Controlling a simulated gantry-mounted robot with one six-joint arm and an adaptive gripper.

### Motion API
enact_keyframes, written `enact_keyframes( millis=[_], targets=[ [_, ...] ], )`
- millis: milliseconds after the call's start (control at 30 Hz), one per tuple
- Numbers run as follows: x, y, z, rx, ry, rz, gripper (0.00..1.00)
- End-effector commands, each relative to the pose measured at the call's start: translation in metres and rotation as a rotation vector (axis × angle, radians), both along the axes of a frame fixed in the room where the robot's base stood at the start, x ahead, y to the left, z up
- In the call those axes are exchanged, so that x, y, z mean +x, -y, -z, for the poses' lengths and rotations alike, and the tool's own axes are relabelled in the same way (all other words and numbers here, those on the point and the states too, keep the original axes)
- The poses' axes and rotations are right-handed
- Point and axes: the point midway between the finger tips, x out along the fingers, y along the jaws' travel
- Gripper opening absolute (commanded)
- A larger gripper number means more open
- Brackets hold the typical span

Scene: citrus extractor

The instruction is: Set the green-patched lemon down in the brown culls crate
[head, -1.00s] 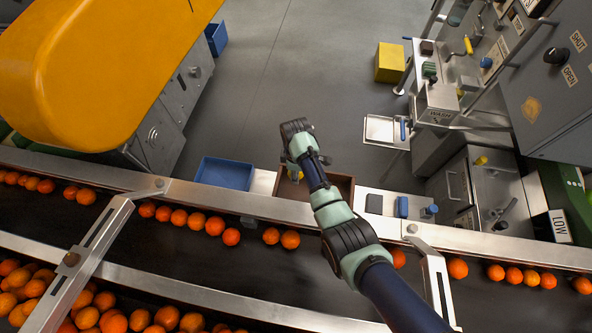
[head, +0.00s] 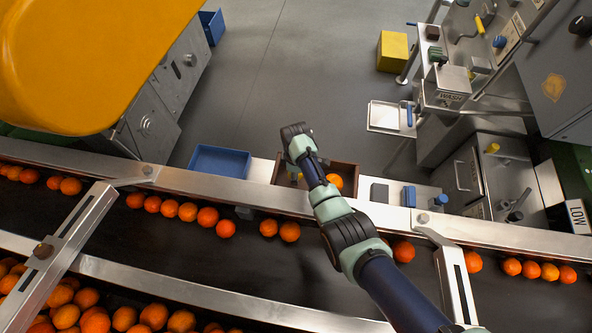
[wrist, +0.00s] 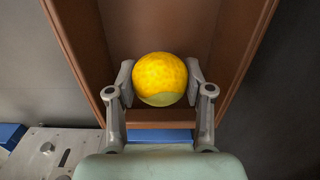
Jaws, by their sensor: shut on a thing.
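The lemon (wrist: 160,79) is yellow with a dull green patch on its lower side in the wrist view. My gripper (wrist: 160,84) is shut on it, one finger on each side. Lemon and fingers are over the near end of the brown crate (wrist: 84,48), between its side walls; whether the lemon touches the floor I cannot tell. In the head view the brown crate (head: 350,175) stands behind the conveyor rail, partly covered by my arm. The lemon is mostly hidden there.
An orange fruit (head: 335,181) shows at the crate, right of my arm. A blue bin (head: 219,162) stands left of it; a grey block (head: 379,193) and blue block (head: 409,196) are right. Oranges line the conveyor (head: 180,240) in front. A metal tray (head: 388,117) is behind right.

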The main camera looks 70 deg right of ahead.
Motion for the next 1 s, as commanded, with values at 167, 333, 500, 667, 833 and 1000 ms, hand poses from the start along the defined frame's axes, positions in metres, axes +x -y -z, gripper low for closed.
enact_keyframes(
  millis=[167,333,500,667,833,1000],
  targets=[
    [0.0,0.0,-0.001,0.0,0.0,0.0,0.15],
    [0.0,0.0,-0.001,0.0,0.0,0.0,0.15],
    [0.0,0.0,0.002,0.0,0.0,0.0,0.15],
    [0.0,0.0,0.008,0.0,0.0,0.0,0.15],
    [0.0,0.0,0.013,-0.001,0.0,0.0,0.15],
    [0.0,0.0,0.018,-0.001,0.0,0.0,0.15]
  ],
)
